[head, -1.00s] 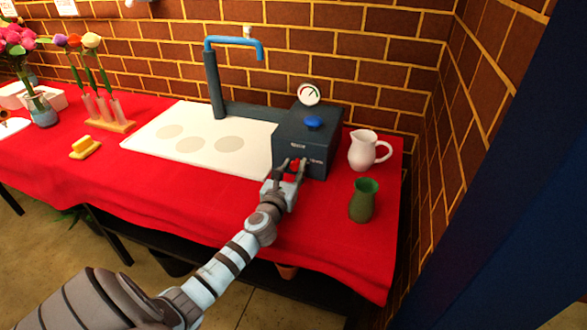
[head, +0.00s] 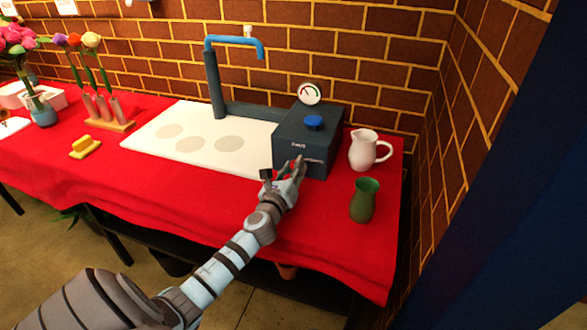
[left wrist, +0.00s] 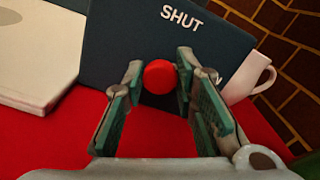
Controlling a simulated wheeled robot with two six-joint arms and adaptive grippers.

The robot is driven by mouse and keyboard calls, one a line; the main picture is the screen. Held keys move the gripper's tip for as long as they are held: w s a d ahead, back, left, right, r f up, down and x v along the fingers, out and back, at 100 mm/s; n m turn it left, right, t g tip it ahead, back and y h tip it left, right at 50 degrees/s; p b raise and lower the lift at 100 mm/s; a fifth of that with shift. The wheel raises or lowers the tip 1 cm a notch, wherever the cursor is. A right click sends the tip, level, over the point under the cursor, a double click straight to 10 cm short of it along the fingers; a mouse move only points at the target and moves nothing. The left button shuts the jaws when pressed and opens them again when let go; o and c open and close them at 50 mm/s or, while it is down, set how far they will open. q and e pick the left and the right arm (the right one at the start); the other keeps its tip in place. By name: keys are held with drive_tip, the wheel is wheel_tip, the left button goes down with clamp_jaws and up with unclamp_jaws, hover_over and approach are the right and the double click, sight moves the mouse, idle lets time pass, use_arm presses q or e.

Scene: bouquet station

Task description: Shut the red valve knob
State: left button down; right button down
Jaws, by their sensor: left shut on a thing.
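The red valve knob (left wrist: 159,77) is round and sits on the front of a dark box (head: 312,142). It shows between my left gripper's fingertips (left wrist: 160,72) in the left wrist view. My left gripper (head: 284,169) is at the box's front face in the head view and shut on the knob, with one finger on each side. The fingers mostly hide the knob in the head view. The word SHUT (left wrist: 181,18) is on the box face above the knob, tilted in the left wrist view. My right gripper is not in view.
A white pitcher (head: 364,150) and a green vase (head: 365,200) stand right of the box. A blue knob (head: 314,123) and a gauge (head: 311,93) are on its top. A white board (head: 205,143) under a blue-tipped pipe (head: 235,42) lies to the left.

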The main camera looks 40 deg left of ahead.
use_arm(q)
drive_tip(key=n, duration=0.3)
drive_tip(key=shift+f, duration=0.15)
drive_tip(key=n+b, duration=0.1)
drive_tip(key=n, duration=0.1)
drive_tip(key=shift+n, duration=0.3)
drive_tip(key=n+b, duration=0.1)
drive_tip(key=n, duration=0.4)
drive_tip(key=shift+f, duration=0.1)
drive_tip(key=shift+n+b, duration=0.4)
drive_tip(key=shift+n, duration=0.8)
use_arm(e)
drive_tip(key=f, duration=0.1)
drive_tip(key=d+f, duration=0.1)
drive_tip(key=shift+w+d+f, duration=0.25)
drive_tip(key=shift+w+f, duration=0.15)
use_arm(q)
drive_tip(key=shift+n, duration=0.3)
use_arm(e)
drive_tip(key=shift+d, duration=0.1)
use_arm(q)
drive_tip(key=c, duration=1.3)
unclamp_jaws()
drive_tip(key=shift+s+a, duration=0.1)
